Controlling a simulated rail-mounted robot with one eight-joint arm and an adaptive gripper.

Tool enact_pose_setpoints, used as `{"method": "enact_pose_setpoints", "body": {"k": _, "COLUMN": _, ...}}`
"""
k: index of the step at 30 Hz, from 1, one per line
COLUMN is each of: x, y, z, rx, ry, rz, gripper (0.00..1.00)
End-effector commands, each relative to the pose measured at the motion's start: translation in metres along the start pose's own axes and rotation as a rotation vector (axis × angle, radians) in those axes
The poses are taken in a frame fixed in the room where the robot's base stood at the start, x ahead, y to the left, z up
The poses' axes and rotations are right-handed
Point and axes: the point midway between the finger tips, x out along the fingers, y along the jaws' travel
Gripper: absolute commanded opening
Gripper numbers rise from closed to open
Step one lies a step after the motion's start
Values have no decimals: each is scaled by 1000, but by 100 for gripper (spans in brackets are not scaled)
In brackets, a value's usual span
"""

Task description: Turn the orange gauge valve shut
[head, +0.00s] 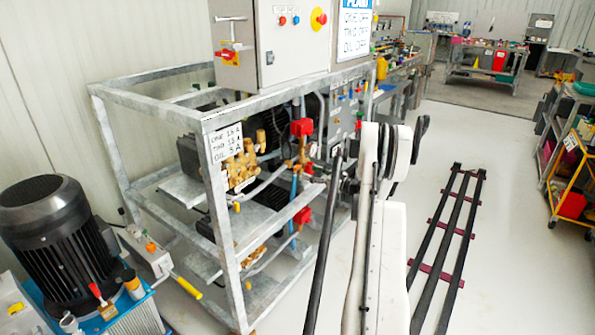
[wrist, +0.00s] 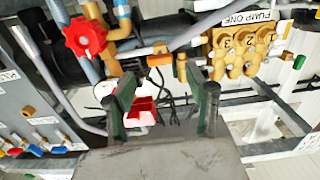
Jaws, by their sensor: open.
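In the wrist view, a small orange handle (wrist: 160,60) sits on the brass pipework, just beyond and between the tips of my gripper (wrist: 160,76). I take it for the gauge valve. The two dark green fingers are apart, with nothing held between them. Whether a fingertip touches the handle cannot be told. A white round face, perhaps the gauge (wrist: 104,91), is partly hidden behind the left finger. In the head view, my arm covers the gripper, and I cannot make out the orange handle.
A red valve knob (wrist: 85,37) is up and left of the fingers. A red open-topped part (wrist: 140,110) shows between them. The brass pump head (wrist: 240,50) is at right, below the PUMP ONE label. The galvanised frame (head: 222,215) surrounds the pumps; black rails (head: 447,240) lie on open floor.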

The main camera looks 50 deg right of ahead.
Motion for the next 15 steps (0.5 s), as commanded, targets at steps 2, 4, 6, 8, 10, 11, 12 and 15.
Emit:
{"method": "enact_pose_setpoints", "body": {"k": 2, "x": 16, "y": -1, "z": 2, "rx": 0, "ry": 0, "rz": -3, "gripper": 51}}
{"method": "enact_pose_setpoints", "body": {"k": 4, "x": 29, "y": -1, "z": 2, "rx": 0, "ry": 0, "rz": -3, "gripper": 51}}
{"method": "enact_pose_setpoints", "body": {"k": 6, "x": 40, "y": -1, "z": 1, "rx": 0, "ry": 0, "rz": -3, "gripper": 51}}
{"method": "enact_pose_setpoints", "body": {"k": 8, "x": 49, "y": -1, "z": 1, "rx": 0, "ry": 0, "rz": -2, "gripper": 51}}
{"method": "enact_pose_setpoints", "body": {"k": 10, "x": 57, "y": -1, "z": 1, "rx": 0, "ry": 0, "rz": -2, "gripper": 51}}
{"method": "enact_pose_setpoints", "body": {"k": 11, "x": 60, "y": -1, "z": 1, "rx": 0, "ry": 0, "rz": -2, "gripper": 51}}
{"method": "enact_pose_setpoints", "body": {"k": 12, "x": 63, "y": 0, "z": 1, "rx": 0, "ry": 0, "rz": -2, "gripper": 51}}
{"method": "enact_pose_setpoints", "body": {"k": 15, "x": 68, "y": 0, "z": 0, "rx": 0, "ry": 0, "rz": -1, "gripper": 51}}
